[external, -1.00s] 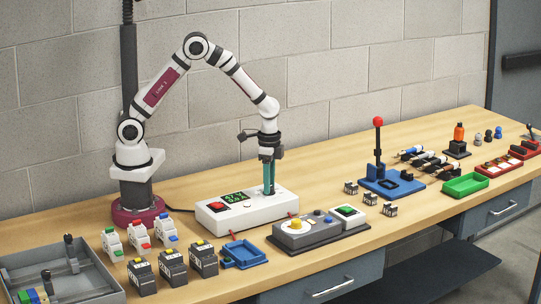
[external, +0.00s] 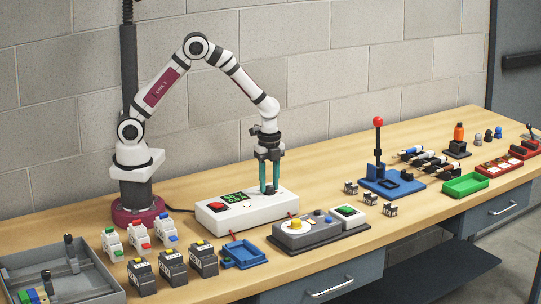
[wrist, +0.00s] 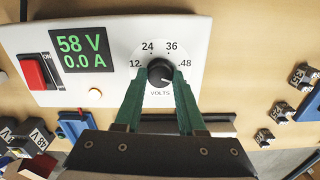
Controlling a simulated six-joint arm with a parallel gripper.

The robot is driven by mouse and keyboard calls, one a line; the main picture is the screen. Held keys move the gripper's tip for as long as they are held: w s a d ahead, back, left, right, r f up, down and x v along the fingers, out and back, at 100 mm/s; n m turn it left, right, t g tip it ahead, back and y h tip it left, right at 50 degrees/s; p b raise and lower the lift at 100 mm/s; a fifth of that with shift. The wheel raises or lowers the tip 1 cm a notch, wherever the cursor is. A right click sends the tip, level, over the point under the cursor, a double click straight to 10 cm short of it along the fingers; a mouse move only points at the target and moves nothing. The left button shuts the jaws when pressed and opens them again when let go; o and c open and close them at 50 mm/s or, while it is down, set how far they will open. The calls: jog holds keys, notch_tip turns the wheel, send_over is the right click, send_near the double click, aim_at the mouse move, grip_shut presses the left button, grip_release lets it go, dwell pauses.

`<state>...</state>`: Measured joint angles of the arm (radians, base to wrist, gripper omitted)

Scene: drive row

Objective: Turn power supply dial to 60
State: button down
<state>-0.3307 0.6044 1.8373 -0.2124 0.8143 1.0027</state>
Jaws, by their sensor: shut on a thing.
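The white power supply (external: 232,218) stands on the bench in front of my arm. In the wrist view its green display (wrist: 83,50) reads 58 V and 0.0 A. Its black dial (wrist: 160,71) sits on a round scale marked 12, 24, 36 and 48, with VOLTS below. A light pointer mark on the dial is at its lower right, past 48. My gripper (external: 269,191) points straight down over the dial. Its two green fingers are shut on the dial from both sides. The fingers hide part of the scale's lower edge.
A red rocker switch (wrist: 34,72) is at the left of the panel. A grey control box (external: 300,235) with a yellow knob stands in front of the supply. A blue tray (external: 245,254) and small black blocks (external: 390,210) lie nearby.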

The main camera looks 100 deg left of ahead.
aim_at(269, 187)
jog(key=shift+m, duration=0.3)
dwell(0.4)
jog(key=c, duration=0.5)
grip_release()
notch_tip(269, 187, up, 16)
jog(key=shift+f, duration=0.1)
jog(key=s+d+n+y, duration=0.1)
jog(key=s+d, duration=0.3)
jog(key=s, duration=0.8)
jog(key=s+d+f+n, duration=0.1)
jog(key=s+d+n, duration=0.3)
jog(key=s, duration=0.9)
jog(key=shift+d+y, duration=0.4)
jog(key=shift+d, duration=0.35)
